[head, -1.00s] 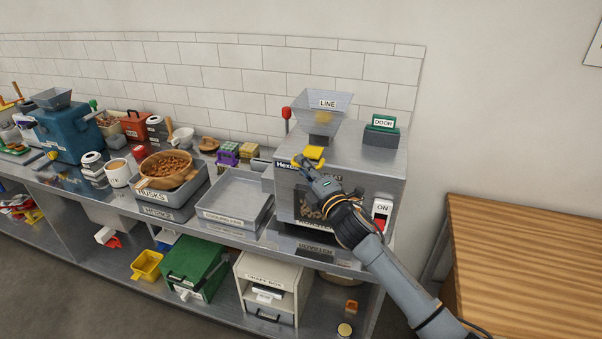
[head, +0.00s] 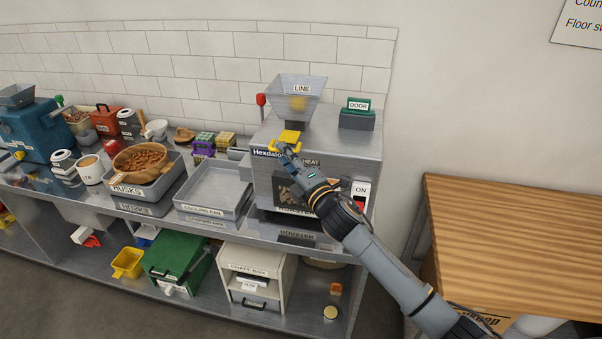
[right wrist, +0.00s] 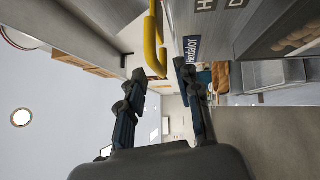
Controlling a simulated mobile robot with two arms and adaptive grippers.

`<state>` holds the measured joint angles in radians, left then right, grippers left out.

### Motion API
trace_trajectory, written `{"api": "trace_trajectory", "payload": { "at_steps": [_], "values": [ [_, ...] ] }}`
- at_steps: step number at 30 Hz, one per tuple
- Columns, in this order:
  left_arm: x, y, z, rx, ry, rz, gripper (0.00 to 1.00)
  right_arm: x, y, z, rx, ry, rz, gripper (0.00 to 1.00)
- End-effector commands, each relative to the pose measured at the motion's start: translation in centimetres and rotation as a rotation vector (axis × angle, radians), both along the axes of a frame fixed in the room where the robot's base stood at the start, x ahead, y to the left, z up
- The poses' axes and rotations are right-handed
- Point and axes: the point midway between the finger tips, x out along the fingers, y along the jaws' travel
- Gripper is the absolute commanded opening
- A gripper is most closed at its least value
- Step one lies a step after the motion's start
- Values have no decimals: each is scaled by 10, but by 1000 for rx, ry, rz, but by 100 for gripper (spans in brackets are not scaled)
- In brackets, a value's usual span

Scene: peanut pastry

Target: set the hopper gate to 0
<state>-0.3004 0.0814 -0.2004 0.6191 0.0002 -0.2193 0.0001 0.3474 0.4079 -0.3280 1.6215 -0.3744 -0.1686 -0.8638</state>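The roaster (head: 350,150) is a grey metal box with a clear hopper (head: 310,88) on top, labelled LINE. A yellow handle (head: 290,137) sits on the top front edge, below the hopper. It also shows as a bent yellow bar (right wrist: 150,45) in the right wrist view. My right gripper (head: 283,150) is at the upper front of the roaster, close to the yellow handle. In the right wrist view the fingers (right wrist: 160,70) are apart, with the bar's lower end near and between the tips. Contact cannot be told. No gate scale is readable. My left gripper is out of view.
A red-knobbed lever (head: 261,100) stands left of the hopper. A green DOOR block (head: 358,115) is on the roaster's right top. An ON switch (head: 360,192) is on the front right. A cooling pan (head: 213,190) and husks tray (head: 150,190) sit to the left.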

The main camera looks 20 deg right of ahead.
Motion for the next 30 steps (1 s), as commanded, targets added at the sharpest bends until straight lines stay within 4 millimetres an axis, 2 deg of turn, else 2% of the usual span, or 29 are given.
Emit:
{"api": "trace_trajectory", "payload": {
  "at_steps": [6, 12, 18, 26, 27, 30],
  "values": [
    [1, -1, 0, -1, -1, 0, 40, -46, -10, -8, 1, 3, 0, 34],
    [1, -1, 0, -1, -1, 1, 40, -75, -16, -12, 1, 2, 0, 34],
    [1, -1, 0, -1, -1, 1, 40, -87, -18, -12, 1, 0, 0, 34],
    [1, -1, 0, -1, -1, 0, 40, -89, -19, -12, 1, -1, 0, 34],
    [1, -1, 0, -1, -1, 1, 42, -88, -19, -12, 1, -1, 0, 34],
    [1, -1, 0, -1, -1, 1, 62, -90, -19, -17, 22, 17, -7, 34]
  ]
}}
